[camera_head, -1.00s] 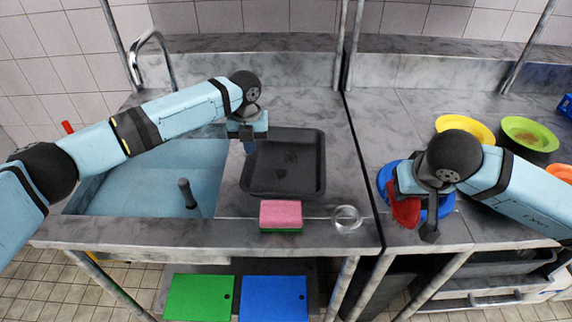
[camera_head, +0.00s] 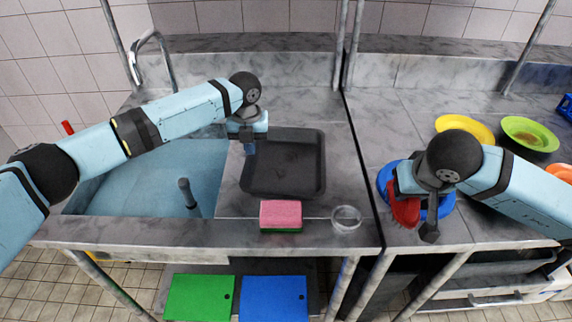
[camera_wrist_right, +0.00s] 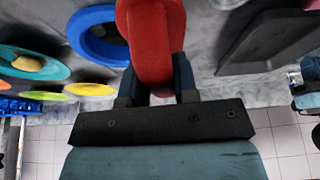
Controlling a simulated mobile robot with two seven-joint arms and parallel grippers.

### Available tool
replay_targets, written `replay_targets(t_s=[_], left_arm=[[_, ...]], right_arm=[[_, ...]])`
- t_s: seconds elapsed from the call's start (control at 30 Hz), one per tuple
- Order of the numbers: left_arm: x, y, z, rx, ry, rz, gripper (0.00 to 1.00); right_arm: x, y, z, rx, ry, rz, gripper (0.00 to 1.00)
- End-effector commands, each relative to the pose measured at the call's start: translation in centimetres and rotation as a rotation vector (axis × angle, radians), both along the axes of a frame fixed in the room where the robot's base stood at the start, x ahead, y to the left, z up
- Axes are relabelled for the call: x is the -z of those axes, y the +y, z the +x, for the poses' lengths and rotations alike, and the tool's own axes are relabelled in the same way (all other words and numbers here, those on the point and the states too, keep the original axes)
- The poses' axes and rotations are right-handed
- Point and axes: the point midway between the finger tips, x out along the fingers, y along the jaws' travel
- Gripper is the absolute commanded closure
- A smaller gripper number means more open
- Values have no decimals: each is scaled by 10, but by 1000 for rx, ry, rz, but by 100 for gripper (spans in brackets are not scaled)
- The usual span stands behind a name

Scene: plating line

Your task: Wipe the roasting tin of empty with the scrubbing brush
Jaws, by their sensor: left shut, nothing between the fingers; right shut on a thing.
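The roasting tin (camera_head: 312,180) is a dark rectangular pan lying on the counter right of the sink. Faint darker marks show on its floor. It appears as a dark slab in the right wrist view (camera_wrist_right: 262,42). My left gripper (camera_head: 249,147) is shut and empty at the tin's upper left edge; I cannot tell whether it touches. My right gripper (camera_head: 412,192) is shut on a red thing, apparently the scrubbing brush (camera_head: 404,211). The brush is clear between the fingers in the right wrist view (camera_wrist_right: 152,45).
A blue plate (camera_head: 446,208) lies below my right gripper. A pink and green sponge (camera_head: 281,214) and a clear glass (camera_head: 346,218) stand in front of the tin. The sink (camera_head: 140,180) is at left. Yellow (camera_head: 466,125) and green (camera_head: 530,132) dishes stand at right.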

Motion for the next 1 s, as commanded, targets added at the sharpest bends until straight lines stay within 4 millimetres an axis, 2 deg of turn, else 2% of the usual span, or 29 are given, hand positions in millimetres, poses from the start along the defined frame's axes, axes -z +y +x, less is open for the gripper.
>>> replay_targets(t_s=[0.77,1.0], left_arm=[[16,0,0,0,1,0,100],[7,0,0,0,0,0,100]], right_arm=[[1,0,0,0,0,0,92],[-7,0,0,0,-1,0,92]])
